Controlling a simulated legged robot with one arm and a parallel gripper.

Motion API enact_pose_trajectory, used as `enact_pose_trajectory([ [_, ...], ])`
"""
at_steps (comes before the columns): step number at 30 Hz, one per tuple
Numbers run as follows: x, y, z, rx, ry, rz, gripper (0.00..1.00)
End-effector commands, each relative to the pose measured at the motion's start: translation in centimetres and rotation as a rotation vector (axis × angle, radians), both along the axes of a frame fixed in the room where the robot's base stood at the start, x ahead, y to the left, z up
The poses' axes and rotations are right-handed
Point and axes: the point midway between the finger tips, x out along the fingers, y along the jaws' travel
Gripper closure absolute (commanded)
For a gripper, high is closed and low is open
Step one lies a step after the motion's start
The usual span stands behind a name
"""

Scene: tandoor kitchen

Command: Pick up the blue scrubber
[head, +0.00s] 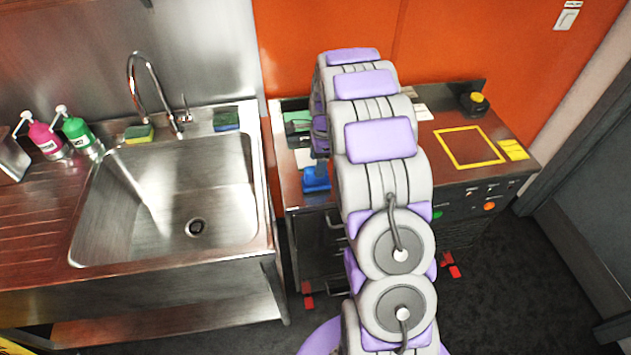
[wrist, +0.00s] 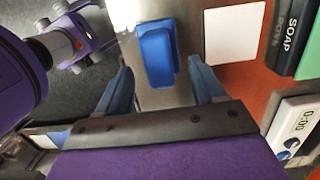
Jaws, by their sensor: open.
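A blue block-like thing, which I take as the blue scrubber (head: 316,178), lies near the front left edge of the right-hand counter. In the wrist view the blue scrubber (wrist: 156,48) shows ahead, between the lines of my two fingers. My gripper (wrist: 161,65) is open, with a finger on each side of it in the picture and nothing held. I cannot tell how far the fingertips are above it. In the head view my arm hides most of the gripper.
A yellow square outline (head: 470,147) marks clear counter at right.

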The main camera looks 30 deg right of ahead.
Motion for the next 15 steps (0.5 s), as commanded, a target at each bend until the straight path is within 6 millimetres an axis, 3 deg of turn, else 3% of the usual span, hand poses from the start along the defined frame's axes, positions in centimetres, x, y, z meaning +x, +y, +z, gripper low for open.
enact_pose_trajectory([
  [5,0.1,0.1,-1.0,-0.001,-0.004,0.0,0.32],
  [15,0.1,0.8,-5.2,-0.001,-0.003,0.001,0.32],
])
